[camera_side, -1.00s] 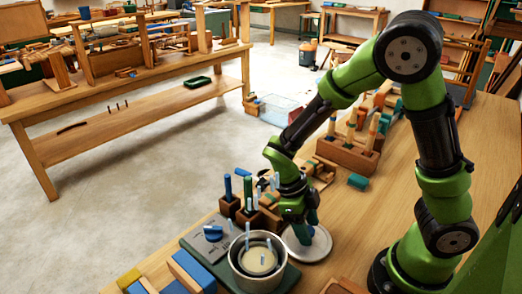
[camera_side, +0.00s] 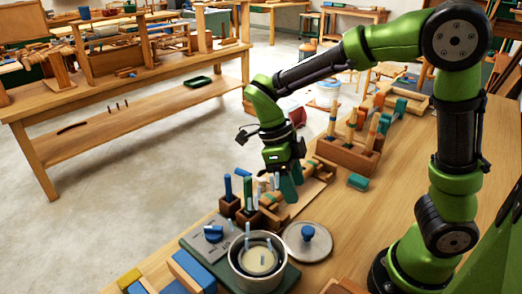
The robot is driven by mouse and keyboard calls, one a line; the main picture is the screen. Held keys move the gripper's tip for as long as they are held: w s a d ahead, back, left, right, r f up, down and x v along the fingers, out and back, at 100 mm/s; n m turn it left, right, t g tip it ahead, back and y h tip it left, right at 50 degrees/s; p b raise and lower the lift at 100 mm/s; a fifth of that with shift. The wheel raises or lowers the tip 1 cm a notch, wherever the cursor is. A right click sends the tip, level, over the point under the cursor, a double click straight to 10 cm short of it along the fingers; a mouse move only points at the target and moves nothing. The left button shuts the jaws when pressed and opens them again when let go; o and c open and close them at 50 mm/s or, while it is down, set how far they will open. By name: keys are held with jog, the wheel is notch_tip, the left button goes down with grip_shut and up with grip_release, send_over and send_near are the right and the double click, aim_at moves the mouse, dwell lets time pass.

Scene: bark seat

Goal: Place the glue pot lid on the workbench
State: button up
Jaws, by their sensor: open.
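The glue pot lid (camera_side: 320,244) is a round grey disc with a blue knob (camera_side: 308,232). It lies flat on the wooden workbench (camera_side: 385,205), just right of the glue pot (camera_side: 236,265). The pot is a round metal vessel with pale contents and several light-blue sticks in it, and it has no lid on it. My gripper (camera_side: 289,188) points down above the bench, higher than the lid and behind it in the picture.
Wooden blocks holding blue and green handled tools (camera_side: 249,192) stand behind the pot. A tool rack (camera_side: 347,155) and a teal block (camera_side: 358,181) are further back. Blue and yellow pieces lie at the front left. The bench right of the lid is clear.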

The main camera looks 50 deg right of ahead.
jog(key=s+d+r+n+t+y, duration=0.1)
jog(key=r+n+t, duration=0.3)
jog(key=n, duration=0.9)
jog(key=s+r+n+t+y, duration=0.2)
jog(key=s+r+n+t, duration=0.2)
jog(key=n, duration=1)
jog(key=r+t, duration=0.1)
jog(key=t, duration=0.2)
jog(key=shift+d, duration=0.35)
